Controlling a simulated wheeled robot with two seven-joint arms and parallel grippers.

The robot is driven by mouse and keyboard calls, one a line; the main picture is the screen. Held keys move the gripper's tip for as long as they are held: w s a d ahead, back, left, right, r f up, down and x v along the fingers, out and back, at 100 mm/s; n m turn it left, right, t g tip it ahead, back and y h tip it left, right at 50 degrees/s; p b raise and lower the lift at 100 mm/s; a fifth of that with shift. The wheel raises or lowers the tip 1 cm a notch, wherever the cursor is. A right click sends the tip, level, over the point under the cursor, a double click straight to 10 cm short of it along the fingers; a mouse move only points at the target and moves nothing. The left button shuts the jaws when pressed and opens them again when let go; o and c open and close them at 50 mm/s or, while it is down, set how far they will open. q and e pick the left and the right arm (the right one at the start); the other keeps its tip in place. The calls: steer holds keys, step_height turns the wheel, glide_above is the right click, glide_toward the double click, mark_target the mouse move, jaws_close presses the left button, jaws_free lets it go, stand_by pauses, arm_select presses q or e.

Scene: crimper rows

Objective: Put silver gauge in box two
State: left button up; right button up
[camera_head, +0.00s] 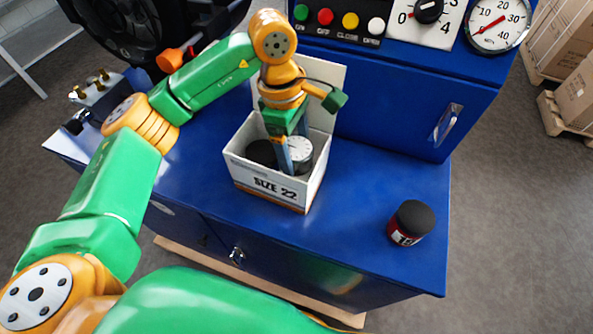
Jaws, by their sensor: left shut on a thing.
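The silver gauge (301,150), round with a pale dial, is inside a white open box (262,188) marked "SIZE 22" on the blue bench. My left gripper (287,168) reaches down into this box from above, its fingers at the left side of the gauge. It is shut on the gauge; the fingertips are partly hidden. A dark round thing (260,152) is in the same box, left of the fingers. I see no box marked two. My right gripper is not in view.
A dark red jar with a black lid (411,222) stands on the bench (360,195) at the right. Behind the box is a blue panel with buttons (340,22) and dials. Metal fittings (92,90) are at the back left. The bench between box and jar is clear.

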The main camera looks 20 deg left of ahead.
mark_target(297, 175)
arm_select(q)
step_height(297, 175, down, 8)
steer(key=shift+d+r+p, duration=0.1)
steer(key=shift+d+p, duration=0.05)
steer(key=shift+p, duration=0.7)
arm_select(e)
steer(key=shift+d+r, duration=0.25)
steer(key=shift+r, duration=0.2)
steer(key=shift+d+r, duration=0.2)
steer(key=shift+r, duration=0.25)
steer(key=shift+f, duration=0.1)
arm_select(q)
steer(key=shift+f+b, duration=0.25)
steer(key=shift+b, duration=0.1)
steer(key=o, duration=1.3)
steer(key=shift+r, duration=0.1)
